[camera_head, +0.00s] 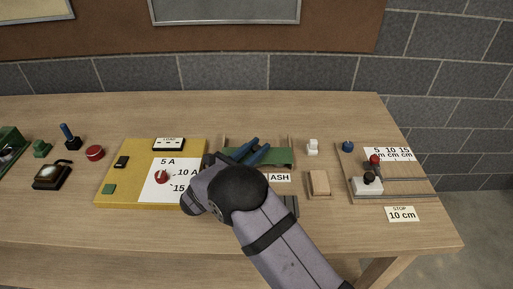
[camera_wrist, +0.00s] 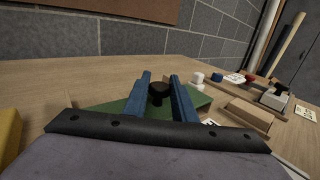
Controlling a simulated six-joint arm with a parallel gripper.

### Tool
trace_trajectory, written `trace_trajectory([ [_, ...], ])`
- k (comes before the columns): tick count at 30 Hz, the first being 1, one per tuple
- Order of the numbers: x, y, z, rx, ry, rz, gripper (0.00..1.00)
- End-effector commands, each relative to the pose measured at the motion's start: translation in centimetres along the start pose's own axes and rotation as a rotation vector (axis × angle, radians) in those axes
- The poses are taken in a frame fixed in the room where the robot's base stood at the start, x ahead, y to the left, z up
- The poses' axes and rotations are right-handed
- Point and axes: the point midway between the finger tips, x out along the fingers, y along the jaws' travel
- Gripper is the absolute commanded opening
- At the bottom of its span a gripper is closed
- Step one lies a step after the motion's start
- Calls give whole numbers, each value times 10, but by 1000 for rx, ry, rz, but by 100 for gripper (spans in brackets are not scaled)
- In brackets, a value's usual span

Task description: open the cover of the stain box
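A box with a flat green cover (camera_head: 282,157) sits mid-bench in the head view; it appears to be the stain box. The cover also shows in the wrist view (camera_wrist: 203,99), with a dark knob (camera_wrist: 158,92) on it. A label beside it reads "ASH" (camera_head: 280,177), its left part hidden by my arm. My gripper (camera_head: 254,150) has blue fingers, apart, above the cover. In the wrist view the fingers (camera_wrist: 160,78) stand on either side of the knob, with a gap visible on its right. Whether either finger touches it is unclear. My wrist hides the box's front left.
A yellow board (camera_head: 125,177) with a red knob lies close on the left. A wooden block (camera_head: 319,184), a small white piece (camera_head: 312,147) and a board with a stop (camera_head: 367,186) stand to the right. The bench's front strip is mostly clear.

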Motion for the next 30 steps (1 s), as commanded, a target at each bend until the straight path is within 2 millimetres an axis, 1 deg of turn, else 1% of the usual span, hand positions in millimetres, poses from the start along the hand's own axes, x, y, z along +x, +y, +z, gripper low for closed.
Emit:
trace_trajectory([
  [4,4,3,-2,2,0,-1,0],
  [12,28,22,-2,3,0,-1,0],
  [21,29,24,0,0,-1,1,0],
  [22,29,24,0,0,-1,1,27],
  [23,29,24,0,0,-1,1,34],
  [24,29,24,0,0,-1,1,43],
  [30,29,23,0,0,0,0,43],
])
